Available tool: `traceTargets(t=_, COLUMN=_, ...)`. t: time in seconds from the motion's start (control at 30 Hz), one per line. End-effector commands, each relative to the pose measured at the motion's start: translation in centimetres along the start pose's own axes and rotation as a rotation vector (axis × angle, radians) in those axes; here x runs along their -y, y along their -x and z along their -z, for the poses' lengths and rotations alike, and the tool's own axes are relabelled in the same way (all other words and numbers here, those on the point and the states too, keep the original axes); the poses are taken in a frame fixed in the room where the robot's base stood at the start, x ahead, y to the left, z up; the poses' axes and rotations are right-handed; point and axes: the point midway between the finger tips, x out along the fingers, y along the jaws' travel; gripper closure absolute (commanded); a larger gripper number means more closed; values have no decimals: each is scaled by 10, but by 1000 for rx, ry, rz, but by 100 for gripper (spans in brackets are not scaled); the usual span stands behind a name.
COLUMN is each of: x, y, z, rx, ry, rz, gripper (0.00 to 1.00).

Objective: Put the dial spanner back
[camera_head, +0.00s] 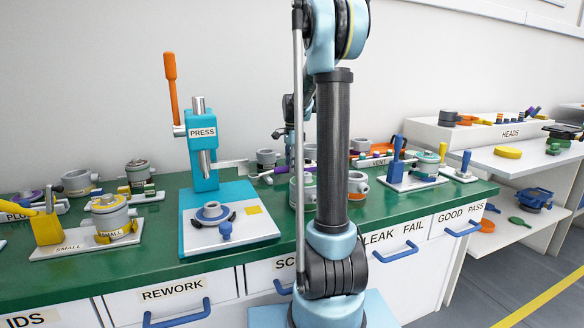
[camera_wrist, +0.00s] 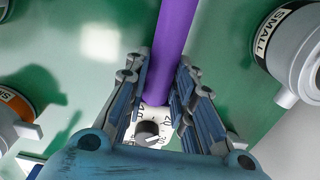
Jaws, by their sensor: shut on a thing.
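The dial spanner (camera_wrist: 168,48) shows in the wrist view as a purple bar running from the top edge down between my fingers. A white dial face with a dark knob (camera_wrist: 148,132) sits at its near end. My gripper (camera_wrist: 160,92) is shut on the purple bar, one finger on each side. In the head view my arm hides most of this area. A purple bar (camera_head: 279,170) shows just left of my arm, over the green bench. I cannot tell how high the spanner is above the bench.
A grey cylinder marked SMALL (camera_wrist: 291,45) is close on the right in the wrist view, and an orange-ringed part (camera_wrist: 16,104) on the left. The blue press (camera_head: 203,150) stands left of my arm. The VENT stand (camera_head: 378,160) is on the right.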

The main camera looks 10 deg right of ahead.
Motion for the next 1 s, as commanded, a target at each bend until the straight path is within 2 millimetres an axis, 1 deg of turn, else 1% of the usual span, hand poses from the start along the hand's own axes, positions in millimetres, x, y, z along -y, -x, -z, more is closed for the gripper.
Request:
traceTargets(t=0.2, x=0, y=-3, z=0, rx=0, ry=0, rz=0, gripper=100)
traceTargets(t=0.23, x=0, y=-3, z=0, rx=0, ry=0, rz=0, gripper=72)
traceTargets(t=0.27, x=0, y=-3, z=0, rx=0, ry=0, rz=0, gripper=66)
traceTargets(t=0.3, x=0, y=-3, z=0, rx=0, ry=0, rz=0, gripper=57)
traceTargets(t=0.7, x=0, y=-2, z=-1, rx=0, ry=2, rz=0, gripper=57)
traceTargets(t=0.77, x=0, y=2, z=-1, rx=0, ry=2, rz=0, gripper=57)
traceTargets(t=0.87, x=0, y=14, z=-1, rx=0, ry=2, rz=0, gripper=57)
traceTargets(t=1.0, x=1, y=37, z=-2, rx=0, ry=2, rz=0, gripper=57)
